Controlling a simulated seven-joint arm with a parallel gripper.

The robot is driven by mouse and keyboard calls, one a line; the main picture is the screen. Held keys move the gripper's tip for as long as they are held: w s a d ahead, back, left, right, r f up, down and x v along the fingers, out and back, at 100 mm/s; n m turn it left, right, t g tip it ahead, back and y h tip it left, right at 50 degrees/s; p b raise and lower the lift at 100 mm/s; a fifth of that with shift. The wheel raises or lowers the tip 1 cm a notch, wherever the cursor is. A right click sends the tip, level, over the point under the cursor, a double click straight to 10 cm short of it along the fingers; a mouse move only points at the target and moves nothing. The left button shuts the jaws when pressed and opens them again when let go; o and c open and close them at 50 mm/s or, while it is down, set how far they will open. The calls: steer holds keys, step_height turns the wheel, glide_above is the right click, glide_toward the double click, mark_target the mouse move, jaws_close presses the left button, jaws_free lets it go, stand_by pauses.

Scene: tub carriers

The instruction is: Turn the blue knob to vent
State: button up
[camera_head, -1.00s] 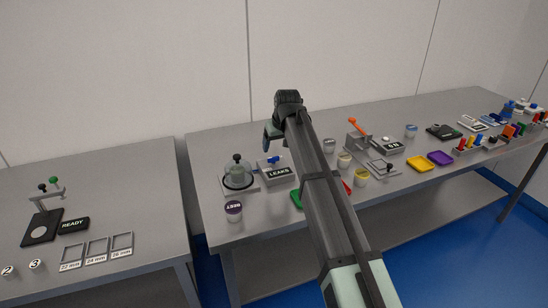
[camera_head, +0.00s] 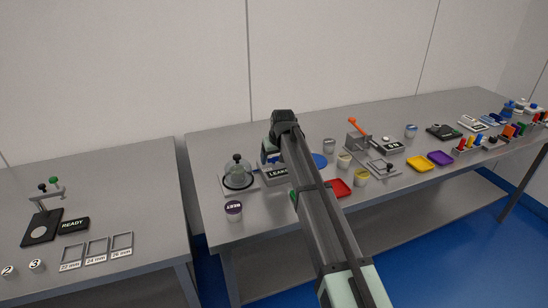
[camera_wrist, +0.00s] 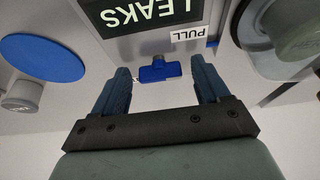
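The blue knob (camera_wrist: 160,70) shows in the wrist view on the light grey face of a box, its bar lying crosswise. My gripper (camera_wrist: 160,66) is open, with one blue finger on each side of the knob and a gap on both sides. Whether the fingertips reach down level with the knob I cannot tell. In the head view my gripper (camera_head: 266,154) is low over the LEAKS box (camera_head: 277,174) and largely hides the knob.
A clear dome with a black knob (camera_head: 238,172) stands close on the left of the box. A blue disc (camera_head: 319,160) and a red tray (camera_head: 340,188) lie to the right.

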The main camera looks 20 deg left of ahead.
steer(key=c, duration=1)
steer(key=shift+m, duration=0.4)
steer(key=m+t+h, duration=0.1)
steer(key=m, duration=0.2)
steer(key=shift+a+m, duration=0.15)
steer(key=shift+m, duration=0.25)
steer(key=m+h, duration=0.2)
steer(key=m, duration=0.2)
steer(key=shift+a+m, duration=0.15)
steer(key=shift+m, duration=0.15)
steer(key=m+h, duration=0.2)
steer(key=m, duration=0.2)
steer(key=shift+a, duration=0.1)
steer(key=m+g+h, duration=0.1)
steer(key=m, duration=0.3)
steer(key=shift+m, duration=0.3)
steer(key=o, duration=1.1)
steer(key=shift+c, duration=0.2)
